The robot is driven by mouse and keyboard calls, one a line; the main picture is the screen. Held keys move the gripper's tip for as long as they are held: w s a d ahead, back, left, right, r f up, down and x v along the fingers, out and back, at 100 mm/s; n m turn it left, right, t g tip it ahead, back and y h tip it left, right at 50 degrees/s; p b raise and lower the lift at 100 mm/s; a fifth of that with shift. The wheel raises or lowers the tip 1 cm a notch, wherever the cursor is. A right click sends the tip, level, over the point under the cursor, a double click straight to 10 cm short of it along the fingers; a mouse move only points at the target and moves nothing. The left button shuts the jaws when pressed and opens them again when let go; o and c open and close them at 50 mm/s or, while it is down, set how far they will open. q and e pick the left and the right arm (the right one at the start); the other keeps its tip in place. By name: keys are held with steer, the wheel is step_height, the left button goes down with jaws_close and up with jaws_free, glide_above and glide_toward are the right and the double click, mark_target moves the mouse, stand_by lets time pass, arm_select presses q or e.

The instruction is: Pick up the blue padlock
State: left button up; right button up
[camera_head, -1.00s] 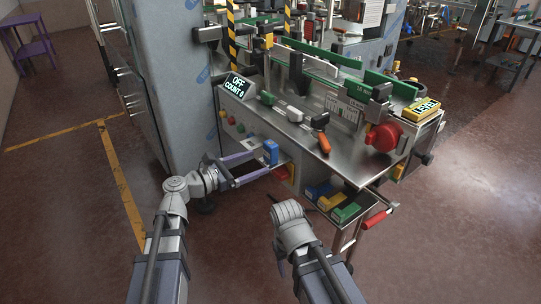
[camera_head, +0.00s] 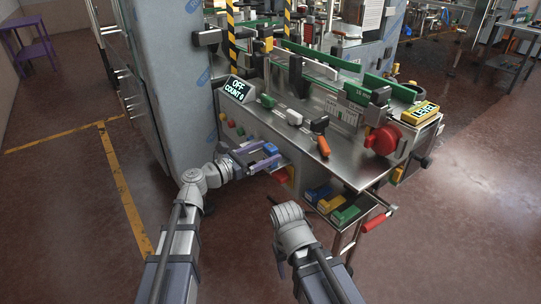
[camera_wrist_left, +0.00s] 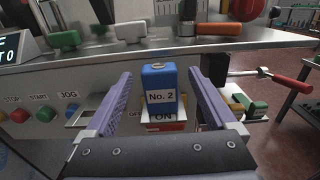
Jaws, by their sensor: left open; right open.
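The blue padlock (camera_wrist_left: 159,88) carries a white "No. 2" label and sits upright on the machine's front panel, just above a plate marked "ON". In the head view the padlock (camera_head: 270,149) is partly hidden by my left gripper (camera_head: 266,160). My left gripper is open, and in the left wrist view its purple fingers (camera_wrist_left: 161,100) stand on either side of the padlock, with a visible gap on each side. My right gripper (camera_head: 281,262) hangs low in front of the machine, apart from the padlock; its fingers are mostly hidden.
The steel machine table (camera_head: 335,165) overhangs the panel. An orange-handled lever (camera_head: 323,146) is on its top. A tray of yellow, blue and green blocks (camera_head: 345,214) and a red-handled crank (camera_head: 376,222) are to the right. Panel buttons (camera_wrist_left: 44,115) are to the left.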

arm_select(q)
steer(key=shift+x, duration=1.2)
steer(key=shift+c, duration=0.2)
jaws_close()
